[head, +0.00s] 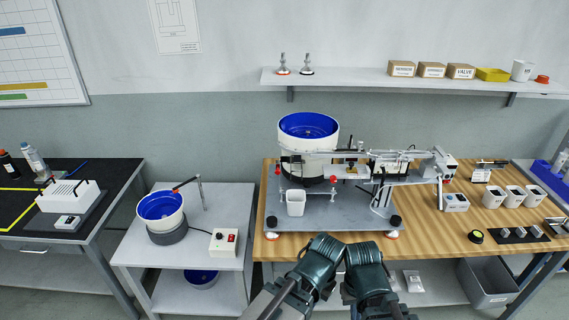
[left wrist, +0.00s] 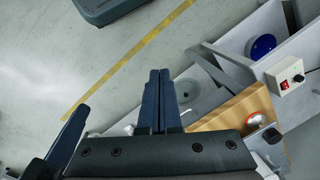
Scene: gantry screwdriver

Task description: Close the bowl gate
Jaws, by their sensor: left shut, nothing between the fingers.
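A large blue-lined white bowl (head: 308,127) stands at the back of the gantry machine. A small blue bowl (head: 160,206) sits on a grey base on the side table. A dark lever with a red end (head: 184,183) reaches over its right rim, near a thin post (head: 200,188). I cannot tell which part is the gate, or its state. My left gripper (left wrist: 159,75) is shut and empty, above the floor in the left wrist view. A dark blue piece at lower left there may be my right gripper; its jaws cannot be read. Both arms sit at the front of the bench.
The gantry machine's plate (head: 340,211) fills much of the wooden bench (head: 449,232). A control box (head: 223,241) with a red switch stands on the side table (head: 196,250).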

